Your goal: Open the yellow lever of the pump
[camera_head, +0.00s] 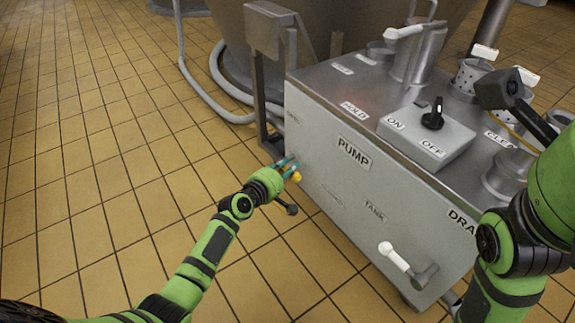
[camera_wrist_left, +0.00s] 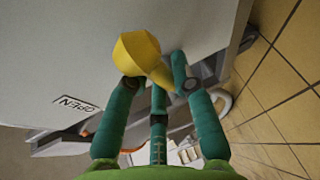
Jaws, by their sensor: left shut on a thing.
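The pump (camera_head: 375,205) is a grey metal cabinet with a "PUMP" label on its front. Its yellow lever (camera_head: 296,177) is at the lower left of that front, mostly hidden by my left gripper (camera_head: 286,166). In the left wrist view my left gripper (camera_wrist_left: 160,82) is shut on the yellow lever (camera_wrist_left: 138,52), with its teal fingers against the lever's lower part and the wide rounded end showing above them. An "OPEN" label (camera_wrist_left: 77,104) is on the grey panel to the left. My right arm is at the right of the head view, its gripper out of view.
A box with a black ON/OFF knob (camera_head: 433,117) sits on the cabinet top. A white-handled valve (camera_head: 398,259) sticks out at the lower front. A grey hose (camera_head: 215,92) and metal stand (camera_head: 263,35) are behind. Tiled floor (camera_head: 90,150) at left is clear.

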